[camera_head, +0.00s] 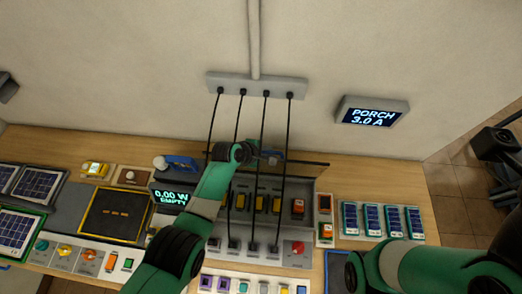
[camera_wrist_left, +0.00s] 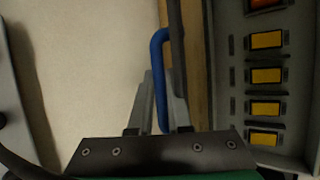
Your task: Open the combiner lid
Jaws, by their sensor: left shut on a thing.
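The combiner box (camera_head: 308,222) sits mid-table with its inside showing: a row of yellow breakers (camera_head: 260,203) and an orange-red one. The yellow breakers also show in the left wrist view (camera_wrist_left: 265,76). Its lid (camera_head: 310,163) appears as a thin dark strip along the back edge, seen nearly edge-on, so it looks raised. My left gripper (camera_head: 270,157) is at the lid, shut on its blue handle (camera_wrist_left: 157,75); the fingers partly hide the handle. My right arm enters at bottom right, its gripper outside the picture.
Several black cables hang from a wall strip (camera_head: 258,87) down across the box, close to my left arm. A small display (camera_head: 172,196) stands left of the box. Several blue modules (camera_head: 383,219) lie to the right. Bare tabletop (camera_head: 375,185) shows at the back right.

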